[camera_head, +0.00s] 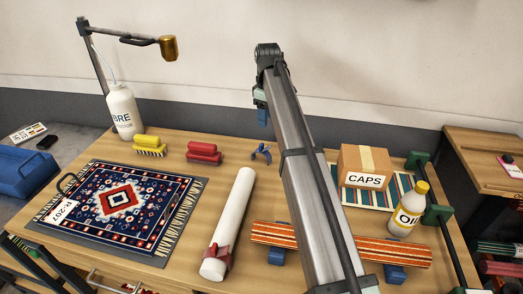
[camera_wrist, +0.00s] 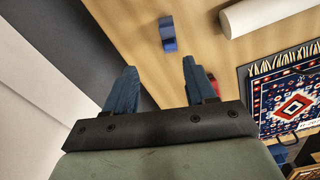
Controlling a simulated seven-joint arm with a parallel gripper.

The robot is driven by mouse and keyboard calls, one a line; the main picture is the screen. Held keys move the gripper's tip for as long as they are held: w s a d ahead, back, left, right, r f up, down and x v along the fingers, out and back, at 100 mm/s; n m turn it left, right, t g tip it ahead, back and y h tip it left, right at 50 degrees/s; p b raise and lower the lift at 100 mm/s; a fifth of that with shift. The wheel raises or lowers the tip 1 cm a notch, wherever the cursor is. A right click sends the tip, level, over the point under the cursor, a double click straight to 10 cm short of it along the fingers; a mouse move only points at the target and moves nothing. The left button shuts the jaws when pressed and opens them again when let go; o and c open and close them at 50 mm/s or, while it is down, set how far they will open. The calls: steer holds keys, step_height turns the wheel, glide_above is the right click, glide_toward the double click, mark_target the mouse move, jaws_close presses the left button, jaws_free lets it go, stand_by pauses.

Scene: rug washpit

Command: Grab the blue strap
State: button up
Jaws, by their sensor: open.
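The blue strap (camera_head: 261,152) is a small blue piece on the wooden table, near its back edge, between the red brush and my arm. In the wrist view a small blue piece (camera_wrist: 168,33), which looks like the strap, lies beyond my fingertips, roughly ahead of the gap between them. My gripper (camera_head: 262,116) is raised near the back of the table, pictured above the strap. In the wrist view my gripper (camera_wrist: 160,66) has its two blue fingers spread, with nothing between them. It is apart from the strap.
A white roll (camera_head: 229,220) lies just nearer than the strap. A red brush (camera_head: 204,153), a yellow brush (camera_head: 150,142) and a patterned rug (camera_head: 120,205) are left. A CAPS box (camera_head: 364,165) and OIL bottle (camera_head: 408,210) stand right. The wall (camera_head: 210,50) is behind.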

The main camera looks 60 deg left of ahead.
mark_target(261, 144)
steer(key=f, duration=0.4)
steer(key=s+f, duration=0.1)
steer(key=f, duration=0.9)
steer(key=shift+s+a, duration=0.3)
steer(key=shift+s, duration=0.1)
steer(key=shift+c, duration=0.4)
jaws_close()
